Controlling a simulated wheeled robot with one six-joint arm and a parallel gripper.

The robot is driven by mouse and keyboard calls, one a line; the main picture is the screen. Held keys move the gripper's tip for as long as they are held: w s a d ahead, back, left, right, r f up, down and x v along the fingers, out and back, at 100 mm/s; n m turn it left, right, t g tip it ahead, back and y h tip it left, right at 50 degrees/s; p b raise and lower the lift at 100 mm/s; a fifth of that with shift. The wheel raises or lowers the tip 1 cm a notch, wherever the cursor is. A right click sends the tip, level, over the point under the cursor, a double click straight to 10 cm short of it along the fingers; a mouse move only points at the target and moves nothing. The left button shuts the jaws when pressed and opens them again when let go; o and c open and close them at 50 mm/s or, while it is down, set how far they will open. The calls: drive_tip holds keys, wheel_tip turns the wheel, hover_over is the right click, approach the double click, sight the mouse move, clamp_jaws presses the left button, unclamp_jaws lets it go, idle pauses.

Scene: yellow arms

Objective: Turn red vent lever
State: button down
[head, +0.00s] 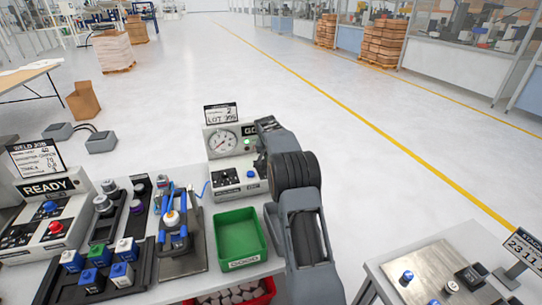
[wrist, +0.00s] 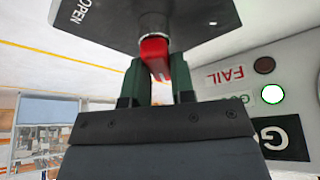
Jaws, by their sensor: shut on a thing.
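The red vent lever (wrist: 156,57) hangs below a dark plate (wrist: 130,18) marked OPEN in the wrist view. My gripper (wrist: 158,80) is shut on the lever, with one green finger on each side of it. In the head view my grey arm reaches up to the right side of the gauge box (head: 221,140). The arm hides the lever and my fingers there.
The wrist view shows a panel with a lit green-white lamp (wrist: 273,94) and a dark FAIL lamp (wrist: 264,65), close on the right. A green bin (head: 240,238) stands left of my arm. A blue-handled clamp fixture (head: 178,240) stands further left.

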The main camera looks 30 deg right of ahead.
drive_tip(key=shift+s+d+f+m+g, duration=0.15)
drive_tip(key=shift+m+g, duration=0.35)
drive_tip(key=shift+m, duration=0.6)
drive_tip(key=shift+h, duration=0.3)
drive_tip(key=c, duration=1)
unclamp_jaws()
drive_tip(key=shift+o, duration=0.2)
drive_tip(key=shift+r, duration=0.2)
drive_tip(key=shift+r, duration=0.25)
drive_tip(key=v, duration=1.3)
drive_tip(key=shift+b, duration=0.4)
drive_tip(key=shift+s, duration=0.1)
